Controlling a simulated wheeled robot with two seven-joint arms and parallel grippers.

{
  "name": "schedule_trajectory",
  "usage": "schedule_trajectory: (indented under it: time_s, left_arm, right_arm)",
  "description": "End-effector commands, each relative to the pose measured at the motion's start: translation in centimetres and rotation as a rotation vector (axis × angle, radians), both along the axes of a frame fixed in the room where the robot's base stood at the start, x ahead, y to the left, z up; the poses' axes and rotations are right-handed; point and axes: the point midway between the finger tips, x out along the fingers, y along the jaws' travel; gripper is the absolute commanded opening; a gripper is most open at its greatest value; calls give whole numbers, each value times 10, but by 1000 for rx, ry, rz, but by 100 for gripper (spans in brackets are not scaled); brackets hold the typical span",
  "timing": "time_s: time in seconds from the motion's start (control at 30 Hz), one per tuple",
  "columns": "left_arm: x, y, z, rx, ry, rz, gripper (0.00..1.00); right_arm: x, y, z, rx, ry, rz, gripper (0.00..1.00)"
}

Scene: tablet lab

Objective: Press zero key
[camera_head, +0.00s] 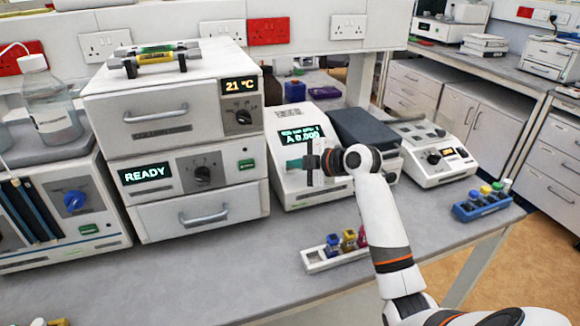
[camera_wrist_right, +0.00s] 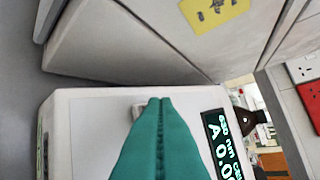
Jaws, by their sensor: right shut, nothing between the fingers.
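The white instrument (camera_head: 290,118) with a lit display reading "A 0.000" (camera_head: 300,135) stands on the bench in the middle of the head view. In the right wrist view its pale panel (camera_wrist_right: 80,120) fills the lower middle, with the display (camera_wrist_right: 221,145) at the right. My right gripper (camera_head: 293,164) is in front of this panel, just below the display, its teal fingers (camera_wrist_right: 160,102) shut and empty. A small grey edge (camera_wrist_right: 138,110) shows beside the fingertips and may be a key, mostly hidden behind them. I cannot tell whether the fingertips touch it. My left gripper is not in view.
A stacked oven unit (camera_head: 170,140) stands left of the instrument, and another device (camera_head: 440,165) stands right. A small rack with coloured bottles (camera_head: 320,262) sits on the bench in front, close to my right arm. A blue rack (camera_head: 482,206) is at the right edge.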

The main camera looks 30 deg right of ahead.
Motion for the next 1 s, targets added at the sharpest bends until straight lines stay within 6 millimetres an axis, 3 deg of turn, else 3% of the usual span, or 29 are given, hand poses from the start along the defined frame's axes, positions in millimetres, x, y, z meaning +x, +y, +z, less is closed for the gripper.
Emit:
schedule_trajectory:
  time_s: [0.43, 1.0]
  left_arm:
    - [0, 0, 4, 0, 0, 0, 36]
    - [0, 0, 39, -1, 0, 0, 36]
  right_arm:
    - [-2, 0, 6, 0, 0, 0, 0]
    - [-21, 5, 49, -1, 0, 0, 0]
